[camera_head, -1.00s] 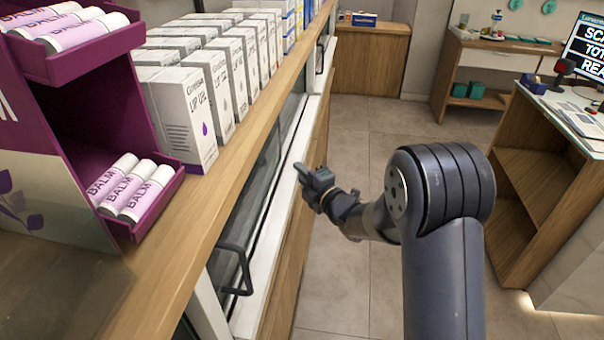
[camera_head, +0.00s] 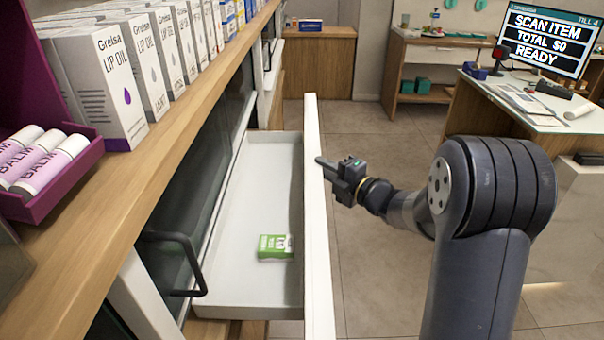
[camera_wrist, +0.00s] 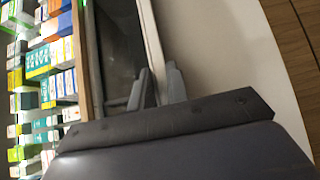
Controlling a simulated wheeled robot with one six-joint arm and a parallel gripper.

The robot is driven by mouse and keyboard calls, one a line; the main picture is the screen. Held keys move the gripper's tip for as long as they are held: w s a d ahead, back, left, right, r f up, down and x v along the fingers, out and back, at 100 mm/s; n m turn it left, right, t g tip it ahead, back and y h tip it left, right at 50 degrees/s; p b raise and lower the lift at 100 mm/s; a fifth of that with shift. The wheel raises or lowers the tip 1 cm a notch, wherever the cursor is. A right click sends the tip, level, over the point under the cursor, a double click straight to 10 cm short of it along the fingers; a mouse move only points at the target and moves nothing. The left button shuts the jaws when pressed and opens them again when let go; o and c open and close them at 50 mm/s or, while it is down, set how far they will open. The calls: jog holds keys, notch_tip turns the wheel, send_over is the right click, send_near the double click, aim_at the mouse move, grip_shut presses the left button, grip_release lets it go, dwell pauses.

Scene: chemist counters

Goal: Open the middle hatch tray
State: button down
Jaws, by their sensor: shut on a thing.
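The white hatch tray (camera_head: 265,175) stands pulled out from under the counter, its inside showing. A small green box (camera_head: 274,246) lies on its floor. Its tall white front panel (camera_head: 318,250) runs along the right side of the tray. My gripper (camera_head: 327,166) is at the outer side of this panel, near its far half, and is shut on the tray front. The exact part held is hidden in the head view.
A dark handle (camera_head: 185,265) on the counter front is near the tray's left side. The shelf above holds lip oil boxes (camera_head: 115,80) and balm tubes (camera_head: 45,160). A till counter (camera_head: 545,100) stands at the right. Floor (camera_head: 375,280) is clear right of the tray.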

jog(key=shift+d+f, duration=0.1)
jog(key=shift+d, duration=1.1)
jog(key=c, duration=1.4)
grip_release()
jog(key=shift+o, duration=0.2)
jog(key=b+v, duration=0.2)
jog(key=v, duration=0.8)
jog(key=shift+s+d, duration=0.2)
jog(key=shift+d, duration=0.15)
jog(key=shift+a, duration=0.1)
jog(key=p+x, duration=0.2)
jog(key=x, duration=0.9)
jog(key=shift+a, duration=0.25)
jog(key=shift+s, duration=0.1)
